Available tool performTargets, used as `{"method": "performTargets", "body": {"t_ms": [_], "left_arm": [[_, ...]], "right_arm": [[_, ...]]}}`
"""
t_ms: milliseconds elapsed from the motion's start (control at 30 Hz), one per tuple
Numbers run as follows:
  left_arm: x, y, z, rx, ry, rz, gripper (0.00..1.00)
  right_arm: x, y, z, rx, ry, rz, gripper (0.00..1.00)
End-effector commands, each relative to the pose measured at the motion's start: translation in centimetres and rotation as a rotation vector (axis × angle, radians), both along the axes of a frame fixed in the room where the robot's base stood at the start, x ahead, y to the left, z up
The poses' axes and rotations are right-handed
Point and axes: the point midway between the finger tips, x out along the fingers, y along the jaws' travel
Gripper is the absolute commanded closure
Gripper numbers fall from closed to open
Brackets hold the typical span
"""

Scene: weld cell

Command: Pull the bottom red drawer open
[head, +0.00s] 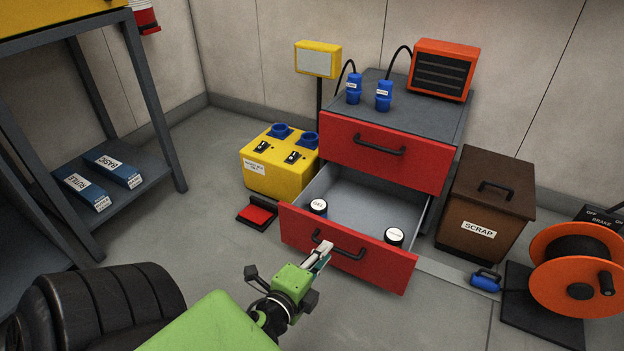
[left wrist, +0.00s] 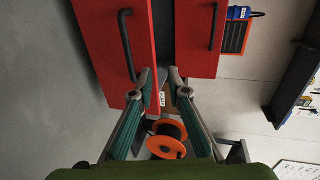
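The bottom red drawer (head: 345,253) of the grey cabinet (head: 395,105) stands pulled well out, its grey inside showing. Its dark bar handle (head: 350,254) is on the red front. My left gripper (head: 322,254) is close in front of this drawer, near the handle's left end. In the left wrist view the left gripper's fingers (left wrist: 161,76) are partly open with a gap between them. The handle (left wrist: 126,45) shows to the left of both fingers, not between them. The upper red drawer (head: 385,150) is shut. My right gripper is not in view.
Two white-topped containers, one at the left (head: 318,207) and one at the right (head: 394,237), are in the open drawer. A yellow box (head: 275,170) and a red pedal (head: 257,214) are left of it. A brown scrap bin (head: 485,205) and orange reel (head: 560,270) are right.

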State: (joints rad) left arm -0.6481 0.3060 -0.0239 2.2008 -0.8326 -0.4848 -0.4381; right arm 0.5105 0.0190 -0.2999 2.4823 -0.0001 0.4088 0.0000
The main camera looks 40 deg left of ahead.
Motion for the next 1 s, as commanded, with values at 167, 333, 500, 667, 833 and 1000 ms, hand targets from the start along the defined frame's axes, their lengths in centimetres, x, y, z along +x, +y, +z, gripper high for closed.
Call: {"method": "performTargets", "body": {"t_ms": [167, 333, 500, 667, 833, 1000], "left_arm": [[-1.3, -0.3, 0.2, -0.002, 0.002, 0.001, 0.84], [-2.4, -0.5, 0.4, -0.001, 0.002, 0.002, 0.84], [-3.6, -0.8, 0.6, -0.001, 0.003, 0.002, 0.84], [-4.4, -1.0, 0.8, 0.000, 0.002, 0.002, 0.84], [-4.6, -1.1, 0.9, 0.000, 0.001, 0.002, 0.84], [-4.6, -1.1, 0.9, 0.000, 0.001, 0.001, 0.84]], "right_arm": [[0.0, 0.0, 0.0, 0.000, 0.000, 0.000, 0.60], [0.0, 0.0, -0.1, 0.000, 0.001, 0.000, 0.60], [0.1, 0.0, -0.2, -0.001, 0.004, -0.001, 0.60], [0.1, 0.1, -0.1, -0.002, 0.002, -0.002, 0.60], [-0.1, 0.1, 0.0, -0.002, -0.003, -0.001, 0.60], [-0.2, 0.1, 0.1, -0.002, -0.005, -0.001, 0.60]]}}
